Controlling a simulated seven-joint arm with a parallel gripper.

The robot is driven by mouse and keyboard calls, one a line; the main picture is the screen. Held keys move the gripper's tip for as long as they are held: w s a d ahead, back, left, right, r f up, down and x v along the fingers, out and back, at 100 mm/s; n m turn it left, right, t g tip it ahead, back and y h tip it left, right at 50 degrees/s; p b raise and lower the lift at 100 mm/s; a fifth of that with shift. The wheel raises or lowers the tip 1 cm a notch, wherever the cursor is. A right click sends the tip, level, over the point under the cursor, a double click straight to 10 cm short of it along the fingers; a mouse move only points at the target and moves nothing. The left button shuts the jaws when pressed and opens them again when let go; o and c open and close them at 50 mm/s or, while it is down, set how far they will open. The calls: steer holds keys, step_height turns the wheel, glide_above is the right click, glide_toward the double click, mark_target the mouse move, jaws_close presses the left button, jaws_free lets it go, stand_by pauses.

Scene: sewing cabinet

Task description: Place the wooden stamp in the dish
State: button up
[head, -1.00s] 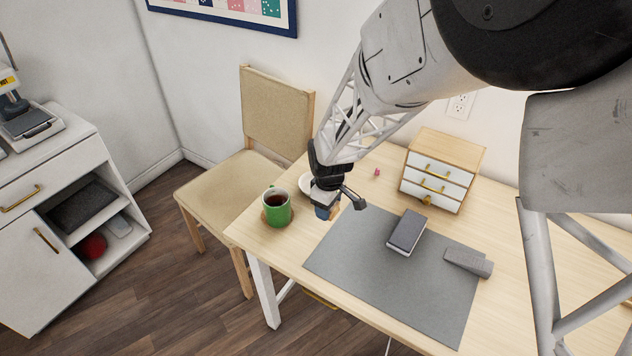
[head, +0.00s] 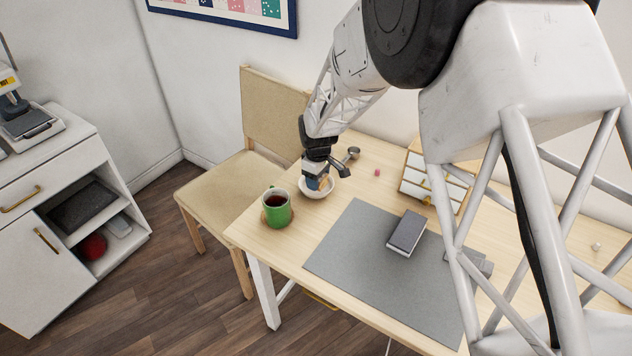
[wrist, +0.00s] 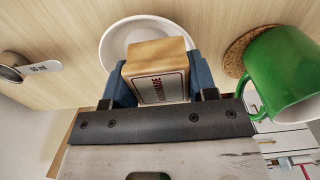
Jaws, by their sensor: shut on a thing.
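The wooden stamp (wrist: 157,72) is a light wood block with a white label on one face. My gripper (head: 318,182) is shut on it, with a blue finger on either side of it in the wrist view. The dish (head: 327,191) is a small white round bowl on the desk; it also shows in the wrist view (wrist: 113,42). In the head view the stamp appears over the dish, partly hidden by my gripper. I cannot tell whether the stamp touches the dish.
A green mug (head: 277,210) of dark liquid stands on a cork coaster close to the dish. A metal scoop (head: 351,153) lies behind it. A dark book (head: 406,232) lies on the grey mat (head: 345,248). A small drawer box (head: 415,180) stands at the back.

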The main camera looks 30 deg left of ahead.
steer(key=shift+w+a+f, duration=0.1)
steer(key=shift+w+a, duration=0.8)
steer(key=shift+f, duration=1.75)
steer(key=shift+f, duration=0.1)
steer(key=o, duration=0.7)
step_height(320, 180, up, 12)
steer(key=shift+r, duration=0.15)
